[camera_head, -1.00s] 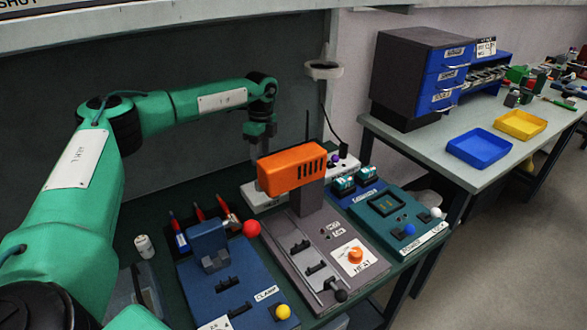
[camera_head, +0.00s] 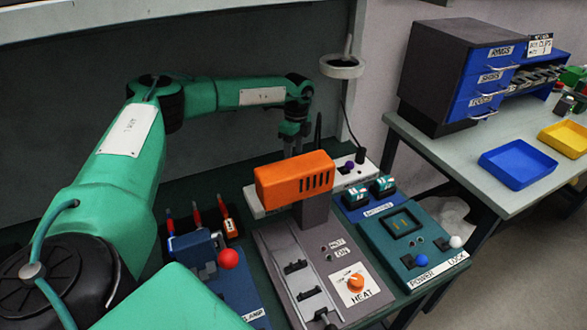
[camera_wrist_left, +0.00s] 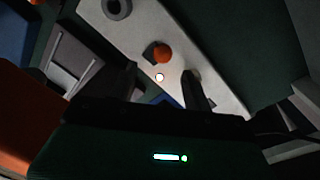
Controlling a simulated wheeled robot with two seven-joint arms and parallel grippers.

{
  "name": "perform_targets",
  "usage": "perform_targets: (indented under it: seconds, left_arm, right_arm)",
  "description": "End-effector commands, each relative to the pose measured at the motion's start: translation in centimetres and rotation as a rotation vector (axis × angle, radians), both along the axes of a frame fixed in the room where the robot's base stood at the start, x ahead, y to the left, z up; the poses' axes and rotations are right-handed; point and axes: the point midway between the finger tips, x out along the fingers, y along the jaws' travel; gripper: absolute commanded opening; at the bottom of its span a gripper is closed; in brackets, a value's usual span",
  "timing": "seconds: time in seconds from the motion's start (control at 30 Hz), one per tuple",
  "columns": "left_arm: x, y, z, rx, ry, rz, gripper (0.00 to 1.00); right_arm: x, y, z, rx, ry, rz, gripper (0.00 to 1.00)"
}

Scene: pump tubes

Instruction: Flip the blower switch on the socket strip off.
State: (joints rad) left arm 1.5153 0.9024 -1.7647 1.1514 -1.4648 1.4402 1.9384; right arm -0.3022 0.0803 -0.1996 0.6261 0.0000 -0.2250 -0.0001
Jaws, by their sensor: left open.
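The white socket strip (camera_head: 254,201) lies behind the orange blower (camera_head: 285,180), which hides its middle. Its right end shows a purple knob (camera_head: 349,166) and a dark one. In the left wrist view the strip (camera_wrist_left: 213,60) runs diagonally, with an orange knob (camera_wrist_left: 163,54) in a dark recess and a bright white spot (camera_wrist_left: 159,77) beside it. My left gripper (camera_head: 292,150) is above the strip, its tips partly hidden behind the blower. In the wrist view its open fingers (camera_wrist_left: 162,78) point at the strip, with the orange knob just beyond the gap. Contact cannot be told. My right gripper is not in view.
The heat panel (camera_head: 270,243) stands in front of the blower. A teal power and lock panel (camera_head: 438,256) is at right. Red-handled tools (camera_head: 197,215) and a blue clamp unit (camera_head: 190,246) are at left. A ring stand (camera_head: 341,68) rises behind the strip.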

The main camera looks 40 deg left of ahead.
Motion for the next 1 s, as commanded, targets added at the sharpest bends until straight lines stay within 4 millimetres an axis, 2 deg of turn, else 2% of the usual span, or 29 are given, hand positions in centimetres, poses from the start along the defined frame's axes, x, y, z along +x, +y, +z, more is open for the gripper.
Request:
perform_targets:
  seconds: [0.2,0.4,0.57,0.83,1.0]
  left_arm:
    - [-0.5,-0.1,-4.6,0.001,0.003,0.001,0.5]
    - [-0.8,-0.1,-7.3,0.001,0.001,-0.001,0.5]
    - [-0.9,-0.1,-8.2,0.0,0.0,0.0,0.5]
    - [-0.8,-0.1,-8.3,0.0,-0.001,0.0,0.5]
    - [-0.8,-0.1,-8.3,0.0,0.0,0.0,0.16]
  right_arm:
    - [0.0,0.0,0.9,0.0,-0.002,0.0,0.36]
    - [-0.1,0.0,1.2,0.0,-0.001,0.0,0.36]
    - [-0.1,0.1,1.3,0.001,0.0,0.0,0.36]
    - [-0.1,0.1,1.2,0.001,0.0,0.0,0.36]
    - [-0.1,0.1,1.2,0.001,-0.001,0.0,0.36]
